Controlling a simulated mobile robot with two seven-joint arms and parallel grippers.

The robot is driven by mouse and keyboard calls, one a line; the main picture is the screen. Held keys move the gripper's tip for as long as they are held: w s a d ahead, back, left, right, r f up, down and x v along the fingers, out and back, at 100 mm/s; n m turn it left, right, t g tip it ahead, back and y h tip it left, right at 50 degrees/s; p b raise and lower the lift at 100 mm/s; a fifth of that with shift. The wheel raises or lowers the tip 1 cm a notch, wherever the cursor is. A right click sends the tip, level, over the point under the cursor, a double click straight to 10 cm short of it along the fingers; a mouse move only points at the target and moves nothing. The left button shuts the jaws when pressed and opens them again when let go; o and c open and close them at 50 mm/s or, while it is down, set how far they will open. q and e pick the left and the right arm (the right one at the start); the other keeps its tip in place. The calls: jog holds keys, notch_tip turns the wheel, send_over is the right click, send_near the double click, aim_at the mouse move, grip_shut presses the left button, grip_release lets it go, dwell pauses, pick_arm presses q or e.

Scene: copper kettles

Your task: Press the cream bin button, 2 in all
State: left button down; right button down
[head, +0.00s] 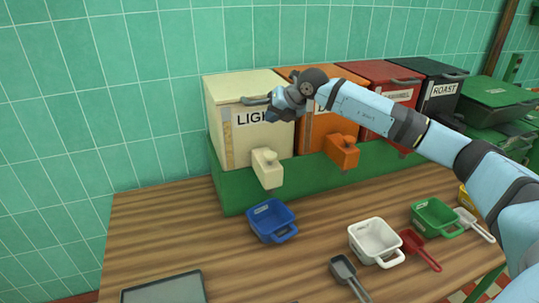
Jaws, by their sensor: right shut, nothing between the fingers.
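The cream bin (222,115) stands at the left end of the row, with a partly covered label reading "LIGH". A cream spout block (268,170) with a small raised knob on top juts from its lower front; I cannot tell whether this knob is the button. My right gripper (273,115) is shut and empty. It is in front of the bin's upper front, over the label's right end and above the spout block. Whether it touches the bin is unclear. My left gripper is out of view.
Orange (316,126), red (372,72) and black (440,98) bins stand to the right on a green base (232,196). Blue (271,221), white (374,240) and green (434,216) scoop tubs sit on the wooden table. A grey tray (163,291) lies front left.

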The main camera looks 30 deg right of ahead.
aim_at(272, 154)
notch_tip(272, 154, down, 9)
jog(key=b, duration=0.4)
jog(key=shift+r, duration=0.1)
dwell(0.5)
jog(key=shift+b, duration=0.35)
dwell(1.2)
jog(key=shift+f+b, duration=0.3)
jog(key=shift+f, duration=0.15)
jog(key=shift+f+b, duration=0.65)
jog(key=shift+f, duration=0.3)
dwell(0.6)
jog(key=shift+r, duration=0.1)
jog(key=shift+r+p, duration=0.65)
jog(key=shift+r, duration=0.65)
